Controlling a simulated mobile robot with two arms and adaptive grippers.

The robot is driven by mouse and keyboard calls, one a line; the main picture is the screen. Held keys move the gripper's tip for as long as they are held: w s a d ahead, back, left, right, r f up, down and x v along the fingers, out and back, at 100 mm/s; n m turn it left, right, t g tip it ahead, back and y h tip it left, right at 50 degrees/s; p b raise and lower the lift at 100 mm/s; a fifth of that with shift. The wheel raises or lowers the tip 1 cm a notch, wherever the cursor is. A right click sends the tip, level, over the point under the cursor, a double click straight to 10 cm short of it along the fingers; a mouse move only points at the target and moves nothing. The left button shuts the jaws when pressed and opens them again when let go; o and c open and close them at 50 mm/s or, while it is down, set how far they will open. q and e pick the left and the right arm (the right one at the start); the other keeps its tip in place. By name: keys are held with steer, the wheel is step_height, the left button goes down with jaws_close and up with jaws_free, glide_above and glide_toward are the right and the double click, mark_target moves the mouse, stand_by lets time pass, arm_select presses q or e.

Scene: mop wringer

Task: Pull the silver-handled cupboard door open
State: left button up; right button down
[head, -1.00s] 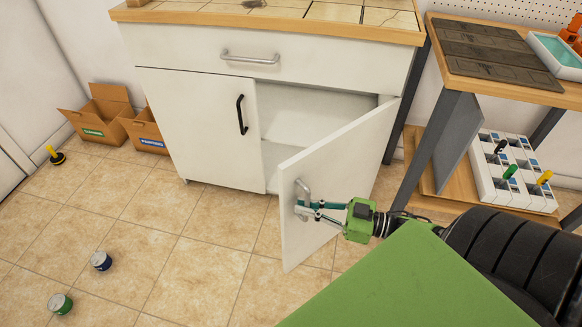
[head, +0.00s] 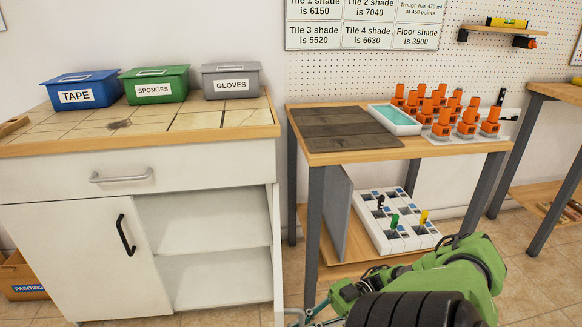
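The white cupboard (head: 60,180) stands at the left in the head view. Its right compartment (head: 205,225) is uncovered and shows a shelf and an empty-looking inside. The silver-handled door's face and its handle are not visible now. The left door (head: 75,250) with a black handle (head: 126,235) is shut. My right gripper (head: 312,315) is at the bottom edge, right of the cupboard, with only part of its teal fingers showing. Whether it is open or holds anything is cut off. My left gripper is not in view.
A wooden-topped bench (head: 440,150) with grey legs stands right of the cupboard. It bears dark tiles (head: 345,130), a teal tray (head: 393,118) and orange items (head: 468,120). A white panel (head: 390,238) with coloured pegs is on its lower shelf.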

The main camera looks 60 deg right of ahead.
steer(key=shift+s, duration=0.1)
steer(key=c, duration=2.4)
jaws_free()
steer(key=shift+c, duration=0.2)
steer(key=shift+d, duration=0.15)
steer(key=v, duration=0.7)
steer(key=shift+s+d, duration=0.15)
